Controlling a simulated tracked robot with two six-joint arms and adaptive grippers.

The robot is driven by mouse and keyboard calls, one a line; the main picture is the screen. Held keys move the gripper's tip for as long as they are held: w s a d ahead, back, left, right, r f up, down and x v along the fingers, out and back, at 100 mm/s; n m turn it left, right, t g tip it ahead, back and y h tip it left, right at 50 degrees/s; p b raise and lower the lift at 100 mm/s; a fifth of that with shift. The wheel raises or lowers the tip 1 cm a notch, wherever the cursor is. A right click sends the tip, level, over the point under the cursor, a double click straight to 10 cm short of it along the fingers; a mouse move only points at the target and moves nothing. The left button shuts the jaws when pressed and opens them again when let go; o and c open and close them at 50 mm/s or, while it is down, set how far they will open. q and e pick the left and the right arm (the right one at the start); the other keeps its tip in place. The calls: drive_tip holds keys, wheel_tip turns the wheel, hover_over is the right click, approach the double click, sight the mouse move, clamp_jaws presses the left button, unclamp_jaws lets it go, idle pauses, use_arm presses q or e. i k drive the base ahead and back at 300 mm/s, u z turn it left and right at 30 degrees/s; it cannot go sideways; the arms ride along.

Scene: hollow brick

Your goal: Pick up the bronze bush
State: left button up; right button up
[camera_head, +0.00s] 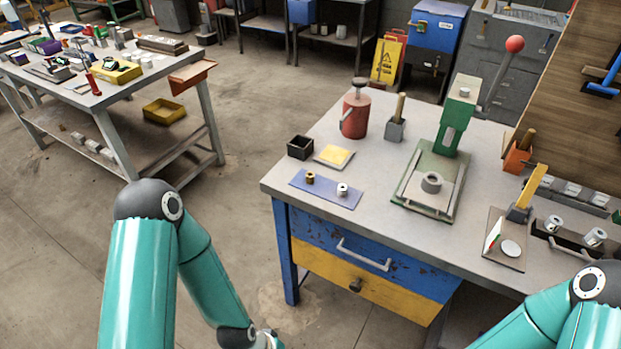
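The bronze bush (310,177) is a small brown-gold cylinder standing on a blue mat (333,194) near the left front of the workbench. A silver bush (342,189) stands on the same mat, just right of it and apart from it. My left arm comes in at the lower left and my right arm at the lower right. Both grippers are outside the picture or cut off at the bottom edge, well away from the bronze bush. Nothing hides the bronze bush.
Behind the mat are a black open box (300,147), a yellow pad (334,156) and a red can (355,115). A green press (435,165) stands to the right. The bench front (370,262) has blue and yellow drawers. Bare benchtop lies in front of the mat.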

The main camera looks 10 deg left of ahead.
sight(309, 176)
drive_tip(key=u, duration=0.45)
drive_tip(key=i, duration=0.2)
drive_tip(key=z, duration=2.65)
drive_tip(key=k, duration=1.3)
drive_tip(key=u, duration=1.15)
drive_tip(key=i, duration=1)
drive_tip(key=u, duration=0.05)
